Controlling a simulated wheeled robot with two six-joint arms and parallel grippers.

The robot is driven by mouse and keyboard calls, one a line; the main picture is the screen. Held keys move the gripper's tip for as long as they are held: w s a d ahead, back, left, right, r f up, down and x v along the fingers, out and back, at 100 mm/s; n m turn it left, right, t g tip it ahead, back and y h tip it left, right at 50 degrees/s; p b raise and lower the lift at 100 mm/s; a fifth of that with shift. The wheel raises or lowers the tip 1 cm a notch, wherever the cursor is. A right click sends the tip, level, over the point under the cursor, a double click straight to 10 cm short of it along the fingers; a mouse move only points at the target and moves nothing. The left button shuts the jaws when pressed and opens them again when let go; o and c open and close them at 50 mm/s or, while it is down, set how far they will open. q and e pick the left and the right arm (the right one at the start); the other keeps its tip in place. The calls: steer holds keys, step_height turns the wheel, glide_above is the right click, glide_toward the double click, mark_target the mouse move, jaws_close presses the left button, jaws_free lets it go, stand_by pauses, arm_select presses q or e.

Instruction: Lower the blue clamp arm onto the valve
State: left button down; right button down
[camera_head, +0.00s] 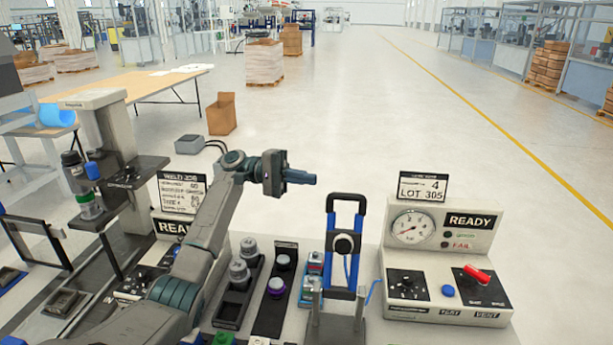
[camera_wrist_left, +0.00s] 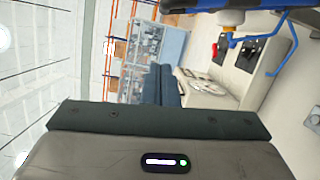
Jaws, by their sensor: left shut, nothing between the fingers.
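The blue clamp arm (camera_head: 353,270) stands upright on its grey fixture (camera_head: 336,326), with a black loop handle (camera_head: 346,198) at the top and a round white pad across its middle. It also shows at the upper right of the left wrist view (camera_wrist_left: 262,40). I cannot make out a valve beneath it; the fixture's seat is hard to see. My left gripper (camera_head: 302,178) is shut and empty, pointing right, just left of the handle and apart from it. Its fingers also show in the left wrist view (camera_wrist_left: 165,86). My right gripper is not in view.
A test panel (camera_head: 440,262) with gauge, red lever and READY sign stands right of the clamp. Silver-capped parts (camera_head: 240,272) sit in a dark tray to the left. A press (camera_head: 118,170) stands far left.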

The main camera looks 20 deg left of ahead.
arm_select(q)
steer(key=s+d+p, duration=0.3)
steer(key=d+p, duration=0.2)
steer(key=d, duration=0.2)
steer(key=shift+s+d+r+p, duration=0.15)
steer(key=shift+d+r+p, duration=0.15)
